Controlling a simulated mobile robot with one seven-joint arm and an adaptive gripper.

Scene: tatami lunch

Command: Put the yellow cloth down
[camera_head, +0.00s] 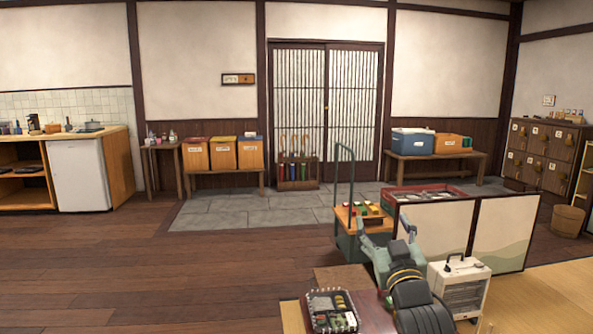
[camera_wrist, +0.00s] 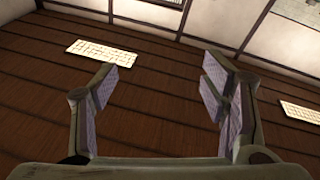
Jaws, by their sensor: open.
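My gripper (camera_wrist: 160,85) is open in the wrist view, with nothing between its pads. In the head view my gripper (camera_head: 386,228) is at the lower right, in front of the cart, pointing away from the camera. I cannot make out a yellow cloth for certain in either view. A small yellow patch shows on top of the middle orange box (camera_head: 222,155) by the back wall, too small to identify.
A green-handled cart (camera_head: 346,246) with small coloured items stands beyond my gripper. A low folding screen (camera_head: 500,236) and a white heater (camera_head: 461,285) are to its right. The wooden floor (camera_head: 240,270) at left is clear.

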